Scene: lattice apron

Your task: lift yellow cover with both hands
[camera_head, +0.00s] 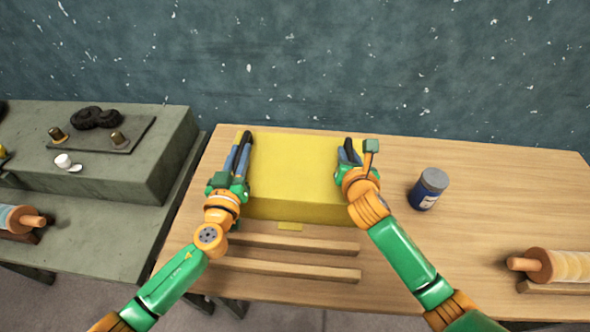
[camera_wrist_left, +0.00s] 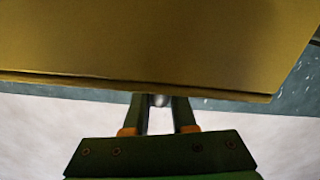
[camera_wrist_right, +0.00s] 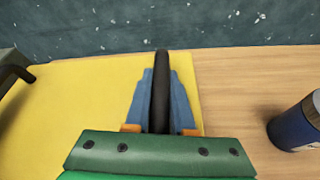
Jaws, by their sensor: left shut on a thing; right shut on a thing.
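The yellow cover (camera_head: 297,172) is a broad box shape near the back of the wooden table, between my two grippers. My left gripper (camera_head: 241,155) is shut on the dark handle at its left side. In the left wrist view the fingers (camera_wrist_left: 160,104) close at the edge of the yellow cover (camera_wrist_left: 150,40), and the handle is mostly hidden. My right gripper (camera_head: 347,155) is shut on the black handle (camera_wrist_right: 160,85) at the right side, with a blue finger on each side of it. Whether the cover touches the table is unclear.
A blue jar with a grey lid (camera_head: 430,188) stands right of the cover. A rolling pin (camera_head: 555,266) lies at the front right. Two wooden strips (camera_head: 290,269) lie in front, with a small yellow tag (camera_head: 290,226). A grey bench (camera_head: 120,180) with small items stands left.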

